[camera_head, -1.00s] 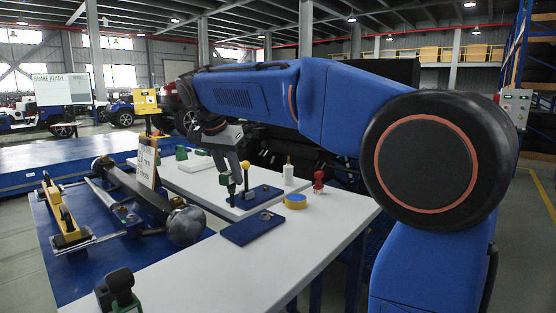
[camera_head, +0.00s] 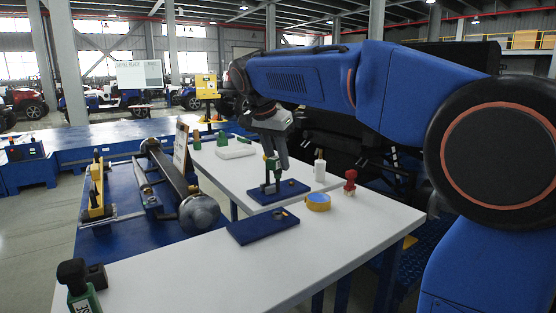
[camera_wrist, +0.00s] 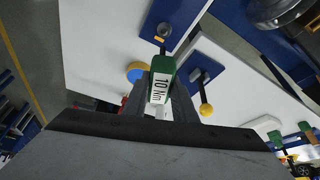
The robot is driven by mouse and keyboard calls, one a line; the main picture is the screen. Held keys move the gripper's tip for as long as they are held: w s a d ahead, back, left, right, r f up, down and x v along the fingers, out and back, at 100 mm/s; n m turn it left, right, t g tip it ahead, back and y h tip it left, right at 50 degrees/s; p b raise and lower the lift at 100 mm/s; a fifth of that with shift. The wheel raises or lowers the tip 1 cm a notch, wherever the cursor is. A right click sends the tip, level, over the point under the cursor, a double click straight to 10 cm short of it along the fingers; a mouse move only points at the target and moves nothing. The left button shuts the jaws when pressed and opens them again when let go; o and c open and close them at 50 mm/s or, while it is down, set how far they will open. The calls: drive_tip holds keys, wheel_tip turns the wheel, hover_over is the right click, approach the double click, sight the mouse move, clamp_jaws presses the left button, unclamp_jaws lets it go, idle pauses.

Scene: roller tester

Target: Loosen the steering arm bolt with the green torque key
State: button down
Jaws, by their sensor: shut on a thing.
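My gripper (camera_head: 275,160) is shut on a green torque key (camera_head: 270,165). In the wrist view the green key (camera_wrist: 161,86), marked 10 Nm, sits between my fingers (camera_wrist: 168,108). In the head view it is above the far blue pad (camera_head: 292,188), its lower end partly hidden. A second green key (camera_head: 82,298) with a black top stands at the near left table corner; its label is cut off. The dark axle assembly (camera_head: 172,178) with a round metal end (camera_head: 199,213) lies on the blue bench. I cannot pick out the steering arm bolt.
A near blue pad (camera_head: 255,230) lies on the white table (camera_head: 330,240). A blue-yellow ring (camera_head: 318,202), red item (camera_head: 350,183) and white bottle (camera_head: 320,168) stand to the right. A yellow knob (camera_wrist: 206,110) shows in the wrist view. The near table surface is largely clear.

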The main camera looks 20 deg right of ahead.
sight(279, 178)
drive_tip(key=shift+f, duration=2.9)
drive_tip(key=shift+f, duration=1.15)
drive_tip(key=n, duration=0.2)
drive_tip(key=n+t+y, duration=0.1)
drive_tip(key=n, duration=0.2)
drive_tip(key=shift+y, duration=0.3)
drive_tip(key=shift+n+t+y, duration=0.3)
drive_tip(key=shift+n, duration=0.7)
drive_tip(key=shift+n+y, duration=0.6)
drive_tip(key=shift+n, duration=0.9)
drive_tip(key=shift+n+y, duration=0.6)
drive_tip(key=shift+n, duration=0.9)
